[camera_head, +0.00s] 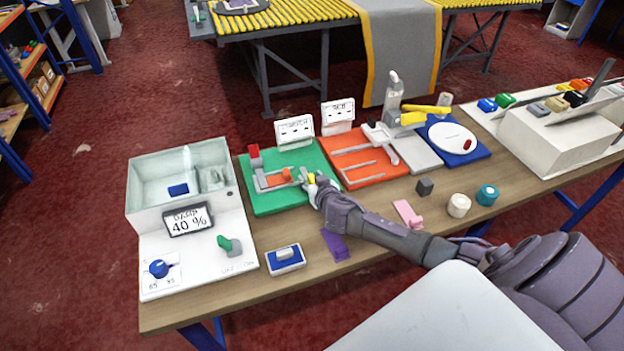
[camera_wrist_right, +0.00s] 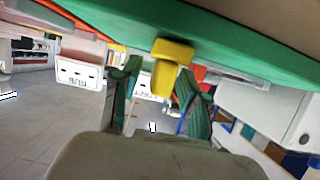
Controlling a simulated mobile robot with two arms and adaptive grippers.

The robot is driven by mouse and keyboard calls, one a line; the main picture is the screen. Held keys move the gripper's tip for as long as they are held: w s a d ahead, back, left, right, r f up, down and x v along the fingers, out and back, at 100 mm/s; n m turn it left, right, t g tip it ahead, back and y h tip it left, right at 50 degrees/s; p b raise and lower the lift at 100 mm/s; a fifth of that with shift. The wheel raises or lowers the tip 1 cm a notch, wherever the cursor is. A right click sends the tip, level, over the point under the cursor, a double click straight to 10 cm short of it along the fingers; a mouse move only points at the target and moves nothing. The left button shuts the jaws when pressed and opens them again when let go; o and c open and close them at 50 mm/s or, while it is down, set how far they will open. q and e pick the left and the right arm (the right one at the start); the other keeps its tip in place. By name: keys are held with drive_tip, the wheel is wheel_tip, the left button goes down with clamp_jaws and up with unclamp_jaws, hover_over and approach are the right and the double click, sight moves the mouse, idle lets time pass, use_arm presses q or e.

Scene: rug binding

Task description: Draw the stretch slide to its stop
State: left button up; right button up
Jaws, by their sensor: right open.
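The stretch slide sits on the green board (camera_head: 258,203), with a grey frame (camera_head: 260,183) and an orange piece (camera_head: 283,174) in it. A small yellow grip (camera_head: 311,178) is at the right end of this assembly. My right gripper (camera_head: 311,184) is at that grip, partly covering it. In the right wrist view the yellow grip (camera_wrist_right: 172,62) stands between the two spread fingers of my right gripper (camera_wrist_right: 157,92), with space at its sides. The fingers are open. Whether a finger touches the grip I cannot tell. My left gripper is not in view.
A red knob (camera_head: 254,151) stands at the green board's left. An orange board (camera_head: 352,150) adjoins on the right. A white humidity box (camera_head: 150,190) is at the left. Small items, including a purple cloth piece (camera_head: 335,245), lie in front; white sign cards (camera_head: 294,130) stand behind.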

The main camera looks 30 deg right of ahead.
clamp_jaws()
drive_tip(key=d, duration=0.2)
drive_tip(key=s+d, duration=0.1)
drive_tip(key=d, duration=0.3)
drive_tip(key=shift+s+d+b, duration=0.2)
drive_tip(key=shift+s+b, duration=0.1)
drive_tip(key=shift+b, duration=0.1)
